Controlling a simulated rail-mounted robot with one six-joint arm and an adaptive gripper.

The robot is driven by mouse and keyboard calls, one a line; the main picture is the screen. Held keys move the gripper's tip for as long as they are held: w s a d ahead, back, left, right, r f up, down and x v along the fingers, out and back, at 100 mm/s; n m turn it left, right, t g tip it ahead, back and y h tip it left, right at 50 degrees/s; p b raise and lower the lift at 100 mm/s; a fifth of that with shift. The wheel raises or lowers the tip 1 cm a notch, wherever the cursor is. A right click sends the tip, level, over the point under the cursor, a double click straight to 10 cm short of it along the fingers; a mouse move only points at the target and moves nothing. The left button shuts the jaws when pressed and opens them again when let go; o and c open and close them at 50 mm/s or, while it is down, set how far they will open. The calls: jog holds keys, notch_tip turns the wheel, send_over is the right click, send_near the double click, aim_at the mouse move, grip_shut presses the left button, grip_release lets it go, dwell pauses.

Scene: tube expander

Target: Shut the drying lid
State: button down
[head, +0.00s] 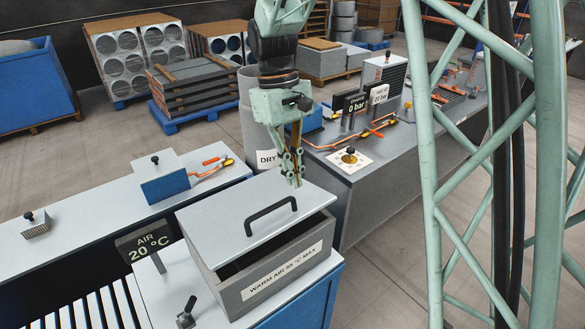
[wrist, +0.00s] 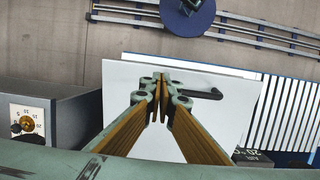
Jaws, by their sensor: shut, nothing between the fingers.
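The drying lid (head: 245,220) is a flat grey plate with a black handle (head: 270,215). It sits over the grey box (head: 285,280) labelled "WARM AIR 55 °C MAX". A dark gap shows between the lid's front edge and the box's front wall, so the lid is not flush there. My gripper (head: 293,182) points down at the lid's far right edge, its fingers together and empty. I cannot tell if the tips touch the lid. In the wrist view, the closed fingertips (wrist: 160,88) are over the pale lid (wrist: 122,80), beside the handle (wrist: 207,93).
An "AIR 20 °C" sign (head: 150,243) and a small lever (head: 186,312) stand left of the box. A blue-fronted block (head: 165,188) sits on the bench behind. A grey bench (head: 350,185) with a dial and gauges is at right.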

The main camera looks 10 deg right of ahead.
aim_at(300, 217)
jog(key=shift+x, duration=4.7)
jog(key=shift+s+f, duration=0.1)
